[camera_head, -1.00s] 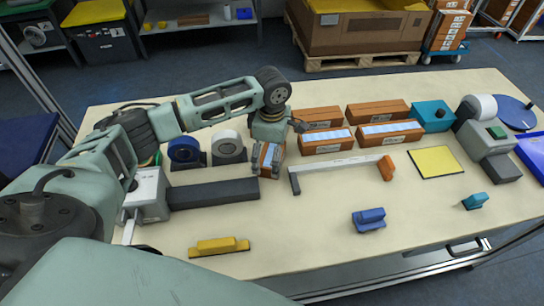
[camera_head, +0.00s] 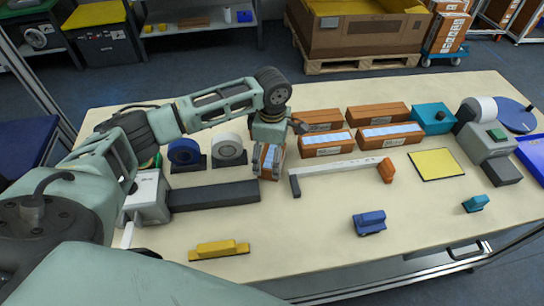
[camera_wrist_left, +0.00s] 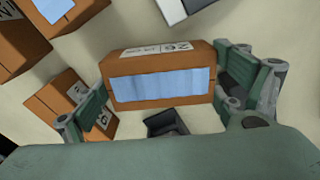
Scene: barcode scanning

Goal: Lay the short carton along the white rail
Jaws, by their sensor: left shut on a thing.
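The short carton (camera_head: 270,157) is orange-brown with a light blue top panel and a printed label. My left gripper (camera_head: 268,146) is shut on it, left of the white rail's dark end. In the left wrist view the carton (camera_wrist_left: 160,85) sits between the two fingers, its blue face towards the camera. The white rail (camera_head: 335,167) lies on the table to the right, with a dark end piece at its left and an orange block at its right. Whether the carton touches the table is hard to tell. My right gripper is not in view.
Several longer orange cartons (camera_head: 378,110) stand behind the rail. Blue and white tape rolls (camera_head: 228,149) and a dark bar (camera_head: 214,195) are to the left. A yellow pad (camera_head: 436,163) lies to the right. The table in front of the rail is mostly clear, with a blue block (camera_head: 369,222).

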